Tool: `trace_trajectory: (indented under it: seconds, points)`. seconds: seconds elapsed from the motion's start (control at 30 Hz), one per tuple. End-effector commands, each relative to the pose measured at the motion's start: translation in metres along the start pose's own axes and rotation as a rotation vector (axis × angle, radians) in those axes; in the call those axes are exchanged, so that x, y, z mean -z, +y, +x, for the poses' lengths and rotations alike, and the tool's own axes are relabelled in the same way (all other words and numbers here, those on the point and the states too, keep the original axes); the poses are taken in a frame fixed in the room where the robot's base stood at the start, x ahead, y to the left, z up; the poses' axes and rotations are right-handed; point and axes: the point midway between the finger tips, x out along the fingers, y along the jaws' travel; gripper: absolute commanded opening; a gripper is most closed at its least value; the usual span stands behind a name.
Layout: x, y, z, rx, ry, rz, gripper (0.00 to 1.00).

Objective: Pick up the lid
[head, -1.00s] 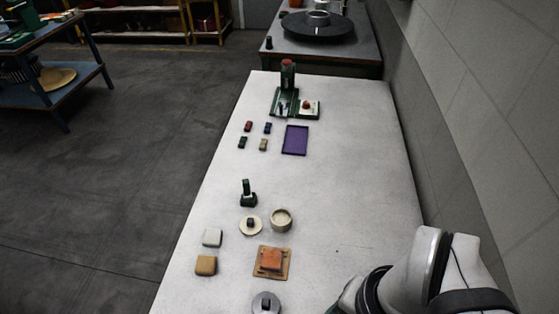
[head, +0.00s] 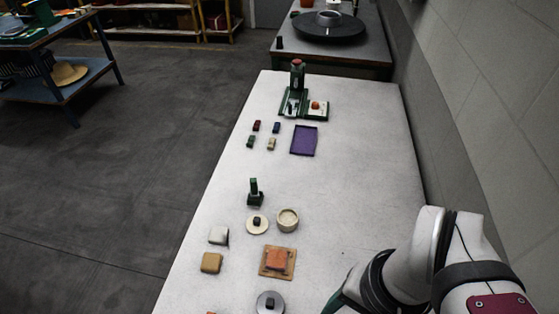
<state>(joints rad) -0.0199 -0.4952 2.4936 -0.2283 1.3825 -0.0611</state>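A round cream lid (head: 257,225) with a dark knob lies flat on the white table, left of a small round cream pot (head: 288,219) with an open top. The two are close together. A grey round piece (head: 270,303) with a dark knob sits at the bottom edge, partly cut off; I cannot tell whether it is also a lid. My arm enters at the bottom right. Its end runs out of the picture at the bottom, right of the grey piece, so my fingertips are hidden. The cream lid is clear of my arm.
An orange block on a tan board (head: 263,274) lies below the pot. White (head: 218,235) and tan (head: 211,262) blocks are at left. A green stand (head: 254,193) is behind the lid. A purple tray (head: 304,141) is farther back. The table's right side is mostly free.

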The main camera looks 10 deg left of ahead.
Motion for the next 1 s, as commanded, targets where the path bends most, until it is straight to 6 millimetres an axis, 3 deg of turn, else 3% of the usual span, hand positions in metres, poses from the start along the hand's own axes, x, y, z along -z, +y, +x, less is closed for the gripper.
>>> trace_trajectory:
  seconds: [0.07,0.13,0.23,0.33,0.4,0.47,0.6,0.9,1.0]
  points:
    - [0.035,-0.028,-0.014,-0.023,-0.008,-0.238,0.57]
    - [0.079,-0.072,-0.02,-0.051,-0.016,-0.567,0.57]
    - [0.133,-0.15,-0.005,-0.092,-0.032,-1.06,0.57]
    - [0.162,-0.221,0.03,-0.125,-0.051,-1.479,0.57]
    - [0.17,-0.258,0.055,-0.143,-0.064,-1.697,0.57]
    - [0.173,-0.279,0.071,-0.153,-0.071,-1.826,0.57]
    - [0.174,-0.295,0.094,-0.163,-0.081,-1.948,0.57]
    - [0.181,-0.283,0.173,-0.163,-0.081,-1.948,0.57]
    - [0.183,-0.282,0.186,-0.163,-0.078,-1.947,0.57]
